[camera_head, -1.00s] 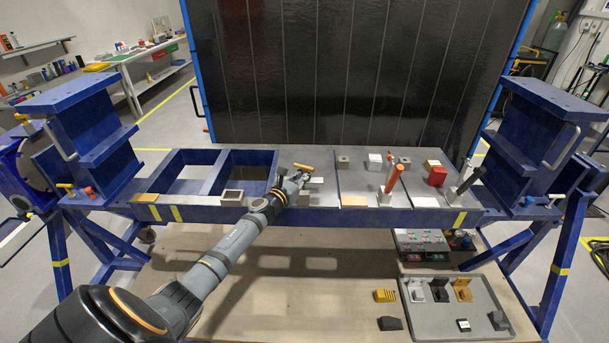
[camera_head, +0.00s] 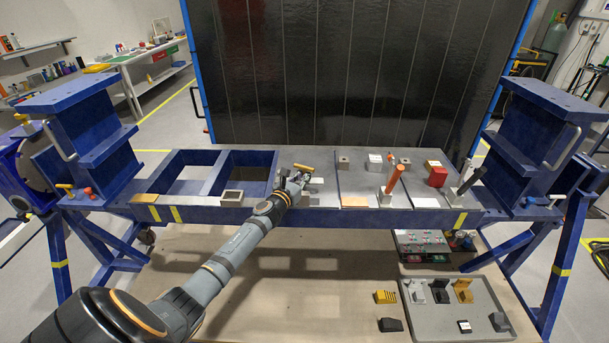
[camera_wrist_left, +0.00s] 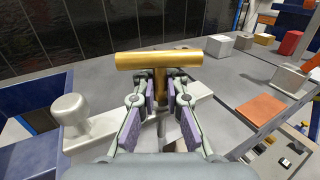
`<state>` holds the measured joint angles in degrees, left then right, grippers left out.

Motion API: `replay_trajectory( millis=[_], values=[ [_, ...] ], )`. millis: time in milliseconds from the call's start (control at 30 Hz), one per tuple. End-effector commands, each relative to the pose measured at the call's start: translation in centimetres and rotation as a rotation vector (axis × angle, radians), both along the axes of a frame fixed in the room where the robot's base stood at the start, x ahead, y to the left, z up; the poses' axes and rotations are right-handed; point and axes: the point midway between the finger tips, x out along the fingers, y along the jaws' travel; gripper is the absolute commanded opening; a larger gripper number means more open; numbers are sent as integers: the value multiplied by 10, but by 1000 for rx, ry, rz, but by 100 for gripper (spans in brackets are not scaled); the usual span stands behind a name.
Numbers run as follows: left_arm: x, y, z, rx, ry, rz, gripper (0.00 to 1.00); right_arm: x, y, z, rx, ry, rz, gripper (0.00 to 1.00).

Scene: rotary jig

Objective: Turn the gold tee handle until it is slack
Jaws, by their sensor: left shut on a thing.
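The gold tee handle (camera_head: 303,168) stands on the grey bench top, just right of the blue open bays. In the left wrist view its gold crossbar (camera_wrist_left: 158,60) lies nearly level across the picture, above and beyond the fingertips. My left gripper (camera_head: 296,180) is at the handle from the front. In the left wrist view the two fingers (camera_wrist_left: 160,105) are on either side of the stem below the crossbar, shut on it. The lower stem is partly hidden by the fingers. My right gripper is in neither view.
A grey rounded knob (camera_wrist_left: 72,115) stands close to the left of the fingers. An orange upright handle (camera_head: 394,180), a red block (camera_head: 436,175) and small grey blocks stand to the right. A parts tray (camera_head: 450,325) lies below the bench.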

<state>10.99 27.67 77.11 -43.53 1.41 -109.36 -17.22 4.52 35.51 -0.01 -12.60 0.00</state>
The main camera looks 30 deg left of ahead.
Motion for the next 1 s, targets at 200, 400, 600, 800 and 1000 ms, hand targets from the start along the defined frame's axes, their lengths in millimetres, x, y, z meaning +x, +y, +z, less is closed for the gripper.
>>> replay_trajectory(
  millis=[200,400,600,800,1000],
  values=[
    [-1,0,-2,-1,3,0,0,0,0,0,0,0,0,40],
    [-1,0,-2,-1,3,0,0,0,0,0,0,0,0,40],
    [-1,0,-2,-1,3,0,0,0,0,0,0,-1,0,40],
    [-1,0,-2,-1,4,0,0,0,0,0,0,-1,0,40],
    [-1,0,-2,-1,3,0,22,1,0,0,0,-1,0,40]
  ],
)
